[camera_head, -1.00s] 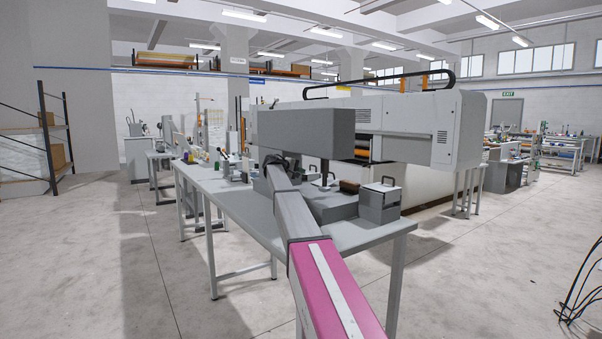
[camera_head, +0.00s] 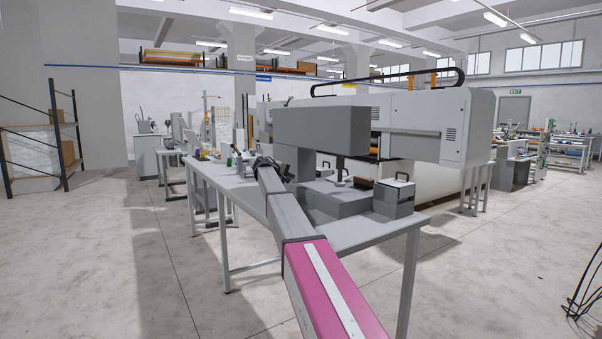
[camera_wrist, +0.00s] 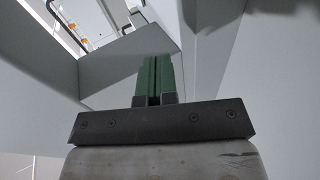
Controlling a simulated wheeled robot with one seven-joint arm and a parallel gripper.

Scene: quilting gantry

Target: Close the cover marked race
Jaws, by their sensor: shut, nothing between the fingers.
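My gripper (camera_wrist: 155,80) is shut and empty. Its green fingers lie together in the wrist view, with a grey panel (camera_wrist: 110,75) beyond them; I cannot tell whether they touch it. In the head view my arm reaches forward over the table to the left side of a grey machine (camera_head: 320,132), and the fingers are too small to make out. A small grey box with a dark handle on top (camera_head: 393,196) stands at the table's right end. No marking "race" can be read in either view, so I cannot tell which part is that cover.
The grey table (camera_head: 375,230) carries the machine, with several small items at its far left end. A large white gantry machine (camera_head: 455,120) stands behind. A shelf rack (camera_head: 38,150) is at the left. The floor (camera_head: 110,260) left of the table is clear.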

